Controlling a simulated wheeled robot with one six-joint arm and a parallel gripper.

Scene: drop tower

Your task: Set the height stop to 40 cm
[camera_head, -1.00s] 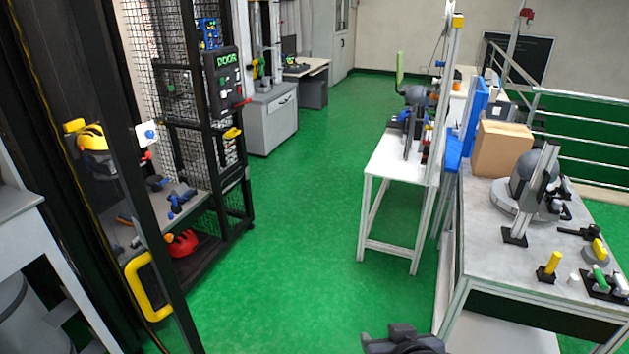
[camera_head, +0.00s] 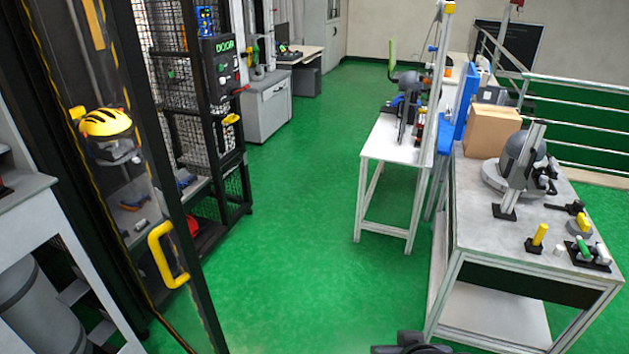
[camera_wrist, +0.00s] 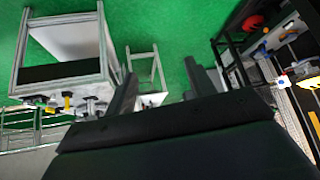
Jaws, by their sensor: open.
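A tall black mesh-sided frame (camera_head: 211,130) with a control box marked DOOR (camera_head: 224,65) stands at the left in the head view. Its yellow door handle (camera_head: 160,255) is nearer to me. I cannot pick out the height stop or any 40 cm mark in either view. My gripper (camera_wrist: 160,70) is open and empty in the wrist view, its dark fingers apart above the green floor. In the head view only a dark part of my arm shows at the bottom edge. The mesh frame also shows at the right of the wrist view (camera_wrist: 232,62).
A yellow helmet (camera_head: 105,122) is behind the door's clear panel. A metal workbench (camera_head: 480,225) with tools and a cardboard box (camera_head: 492,131) stands at the right. A smaller white table (camera_head: 385,150) is beyond it. The green floor (camera_head: 285,230) between is clear.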

